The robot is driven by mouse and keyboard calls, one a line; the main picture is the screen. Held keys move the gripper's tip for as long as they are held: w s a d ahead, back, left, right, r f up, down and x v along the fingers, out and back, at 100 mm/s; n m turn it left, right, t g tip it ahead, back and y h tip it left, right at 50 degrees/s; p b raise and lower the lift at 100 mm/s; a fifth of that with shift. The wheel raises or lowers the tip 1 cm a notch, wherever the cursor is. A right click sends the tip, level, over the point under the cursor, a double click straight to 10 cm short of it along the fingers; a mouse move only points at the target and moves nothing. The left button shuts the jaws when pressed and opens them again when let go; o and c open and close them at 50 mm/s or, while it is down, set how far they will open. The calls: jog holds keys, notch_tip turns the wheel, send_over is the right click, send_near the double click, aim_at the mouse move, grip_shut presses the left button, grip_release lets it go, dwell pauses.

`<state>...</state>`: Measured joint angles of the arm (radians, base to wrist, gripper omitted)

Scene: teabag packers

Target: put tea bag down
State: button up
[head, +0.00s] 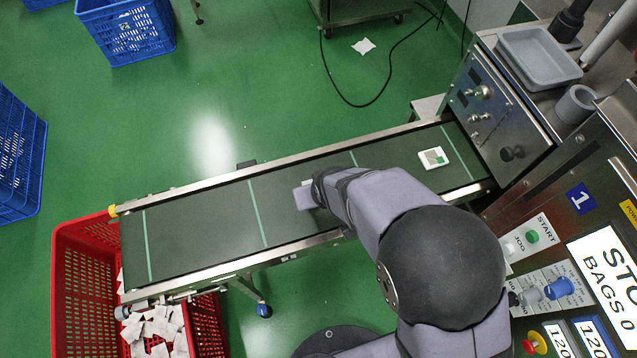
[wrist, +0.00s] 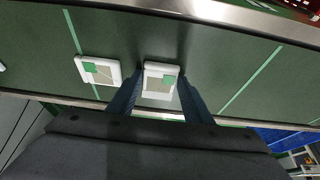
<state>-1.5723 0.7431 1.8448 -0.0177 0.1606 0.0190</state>
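A white tea bag with a green corner and a beige patch (wrist: 160,78) sits between the two fingertips of my gripper (wrist: 161,88) in the wrist view. The fingers lie against its left and right sides, so my gripper looks shut on it. It is at or just above the dark green belt (head: 195,230); I cannot tell if it touches. A second, similar tea bag (wrist: 98,70) lies flat on the belt just left in the wrist view. In the head view my gripper (head: 305,197) is over the middle of the belt. Another tea bag (head: 433,157) lies near the belt's right end.
Metal rails edge the belt. A red crate (head: 82,235) holding several packets stands under its left end. The machine panel (head: 500,115) stands at the right end. Blue crates (head: 125,30) are on the floor at upper left. The belt's left half is clear.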

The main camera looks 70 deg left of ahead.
jog(key=shift+o, duration=0.5)
jog(key=shift+d+r, duration=0.15)
jog(key=shift+r, duration=0.6)
jog(key=v, duration=1.1)
jog(key=shift+f, duration=0.1)
